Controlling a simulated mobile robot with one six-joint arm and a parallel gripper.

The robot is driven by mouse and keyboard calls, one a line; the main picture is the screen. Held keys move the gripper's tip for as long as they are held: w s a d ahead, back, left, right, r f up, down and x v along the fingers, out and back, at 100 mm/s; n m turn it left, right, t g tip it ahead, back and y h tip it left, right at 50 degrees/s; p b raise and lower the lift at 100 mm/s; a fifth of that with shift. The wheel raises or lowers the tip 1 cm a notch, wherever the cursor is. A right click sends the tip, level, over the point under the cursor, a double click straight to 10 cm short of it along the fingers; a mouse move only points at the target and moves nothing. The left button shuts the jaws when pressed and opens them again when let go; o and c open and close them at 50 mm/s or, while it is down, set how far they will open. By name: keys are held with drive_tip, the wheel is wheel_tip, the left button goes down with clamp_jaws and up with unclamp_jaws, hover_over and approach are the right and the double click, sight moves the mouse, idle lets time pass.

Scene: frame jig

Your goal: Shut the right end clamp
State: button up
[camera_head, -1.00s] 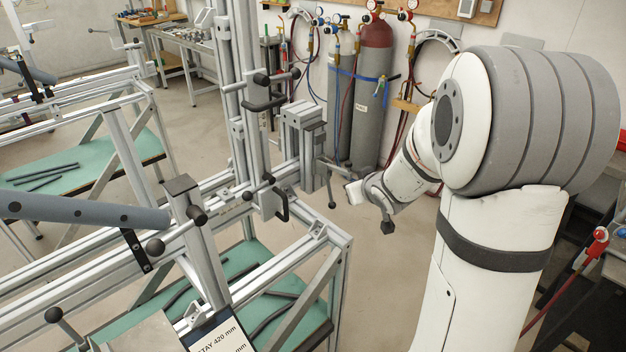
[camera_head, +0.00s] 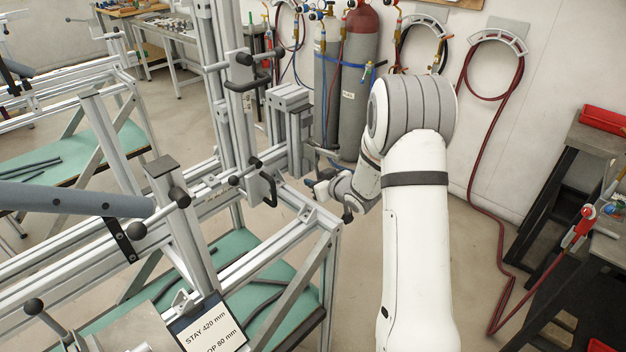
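The right end clamp (camera_head: 290,104) is a grey metal block on an upright at the right end of the frame jig (camera_head: 318,225). A thin dark lever (camera_head: 326,152) sticks out to the right from its lower part. My gripper (camera_head: 318,188) is small in the picture, just below this lever and close to the clamp's right side. It overlaps the jig in the picture, and I cannot tell whether it touches the lever. Its fingers are too small and partly hidden, so I cannot tell if they are open or shut.
A black-handled clamp (camera_head: 248,85) stands on the post left of the end clamp. A grey tube (camera_head: 70,198) lies along the jig's left. Gas cylinders (camera_head: 357,85) stand behind my arm. A bench (camera_head: 545,185) is at the right.

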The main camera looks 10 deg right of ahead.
drive_tip(key=shift+w+f, duration=0.1)
drive_tip(key=shift+w, duration=0.1)
clamp_jaws()
idle(0.6)
